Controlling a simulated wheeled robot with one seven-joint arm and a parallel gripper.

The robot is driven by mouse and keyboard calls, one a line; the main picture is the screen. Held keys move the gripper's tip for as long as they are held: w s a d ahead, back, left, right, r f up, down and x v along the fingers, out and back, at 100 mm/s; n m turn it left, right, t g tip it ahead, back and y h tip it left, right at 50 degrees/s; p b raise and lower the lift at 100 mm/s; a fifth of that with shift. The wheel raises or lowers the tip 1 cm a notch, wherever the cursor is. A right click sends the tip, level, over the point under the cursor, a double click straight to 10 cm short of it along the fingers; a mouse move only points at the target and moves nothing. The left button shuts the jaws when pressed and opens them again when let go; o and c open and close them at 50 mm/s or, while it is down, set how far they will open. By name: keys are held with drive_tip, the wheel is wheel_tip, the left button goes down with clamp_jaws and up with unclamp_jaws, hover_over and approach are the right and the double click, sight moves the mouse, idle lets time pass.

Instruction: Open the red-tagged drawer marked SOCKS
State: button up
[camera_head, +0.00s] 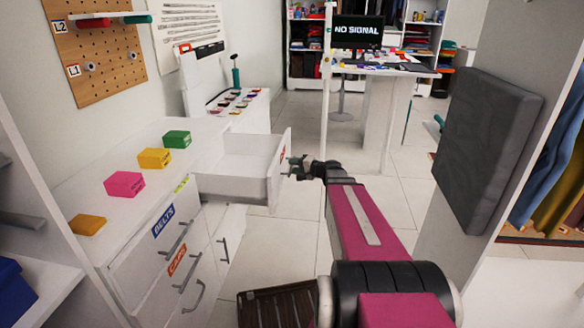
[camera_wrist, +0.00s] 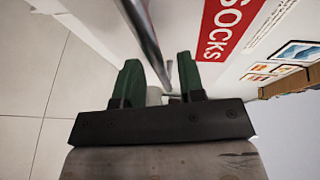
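The SOCKS drawer (camera_head: 240,160) is pulled well out of the white dresser in the head view, and its inside looks empty. A red tag (camera_head: 283,155) shows on its front; the wrist view shows this red SOCKS label (camera_wrist: 228,28) close up. A grey metal bar handle (camera_wrist: 146,42) runs down in the wrist view to between my green fingers. My gripper (camera_head: 296,167) is at the drawer's front. In the wrist view its fingers (camera_wrist: 162,85) stand apart around the handle's end, with a gap visible beside the bar. Contact with the handle cannot be told.
Drawers marked BELTS (camera_head: 163,221) and CAPS (camera_head: 177,260) are shut at the near side. Yellow, pink and green blocks (camera_head: 125,184) stand on the dresser top. A grey padded panel (camera_head: 484,148) stands at right. A dark slatted mat (camera_head: 278,308) lies on the floor.

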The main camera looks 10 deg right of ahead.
drive_tip(key=v, duration=0.9)
drive_tip(key=s+a+f+n+g+h, duration=0.3)
drive_tip(key=s+a+f+n+g, duration=0.1)
drive_tip(key=s+a+f+g, duration=0.4)
drive_tip(key=s+a+f+n+g+h, duration=0.2)
drive_tip(key=s+f+h, duration=0.3)
drive_tip(key=s+h, duration=0.3)
drive_tip(key=shift+s+a+f+n+g+h, duration=0.3)
drive_tip(key=shift+s+n+g+h, duration=0.15)
drive_tip(key=shift+s+n, duration=0.4)
